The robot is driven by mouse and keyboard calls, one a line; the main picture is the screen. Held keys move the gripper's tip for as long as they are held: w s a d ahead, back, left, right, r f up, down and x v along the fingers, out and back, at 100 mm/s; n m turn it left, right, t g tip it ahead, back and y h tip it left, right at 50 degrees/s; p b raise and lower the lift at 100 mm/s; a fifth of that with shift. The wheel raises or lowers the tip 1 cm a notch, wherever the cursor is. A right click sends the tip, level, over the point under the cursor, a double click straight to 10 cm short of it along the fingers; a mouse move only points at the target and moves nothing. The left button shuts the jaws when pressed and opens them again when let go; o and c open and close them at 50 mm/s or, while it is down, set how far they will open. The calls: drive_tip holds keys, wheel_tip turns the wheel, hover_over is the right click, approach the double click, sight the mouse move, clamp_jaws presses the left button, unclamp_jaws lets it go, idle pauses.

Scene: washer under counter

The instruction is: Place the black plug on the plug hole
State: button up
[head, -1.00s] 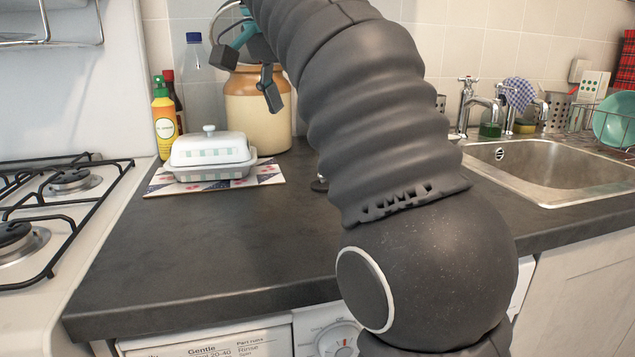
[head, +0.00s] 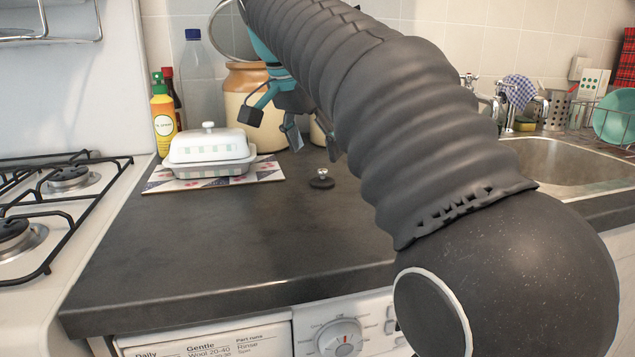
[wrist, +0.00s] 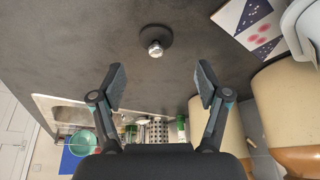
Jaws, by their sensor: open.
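The black plug (head: 321,182) lies on the dark countertop, right of the butter dish, with its metal knob pointing up. In the wrist view the plug (wrist: 155,40) shows beyond my fingertips, roughly centred between them and apart from both. My gripper (head: 275,115) is open and empty, above the back of the counter; in the wrist view both fingers (wrist: 161,82) are spread. The steel sink (head: 560,160) is at the right, partly hidden by my arm. The plug hole at its bottom is not visible.
A white butter dish (head: 209,148) stands on a patterned mat (head: 268,170) left of the plug. A stoneware jar (head: 238,100) and bottles stand behind. A gas hob (head: 60,200) is at the left. The front counter is clear.

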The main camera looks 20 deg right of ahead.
sight(323, 169)
drive_tip(key=x, duration=0.2)
drive_tip(key=b+x, duration=0.1)
drive_tip(key=x, duration=0.2)
drive_tip(key=shift+s, duration=0.25)
drive_tip(key=c, duration=1.3)
drive_tip(key=shift+r, duration=0.5)
drive_tip(key=r, duration=0.2)
drive_tip(key=d+r+p, duration=0.1)
drive_tip(key=r, duration=0.1)
drive_tip(key=shift+s, duration=0.25)
drive_tip(key=s+d+r, duration=0.1)
drive_tip(key=d+r, duration=0.1)
drive_tip(key=d, duration=0.1)
drive_tip(key=s+d+r, duration=0.2)
drive_tip(key=d, duration=0.1)
drive_tip(key=s+d+r, duration=0.2)
drive_tip(key=d, duration=0.1)
drive_tip(key=shift+s+p, duration=0.2)
drive_tip(key=shift+p, duration=0.2)
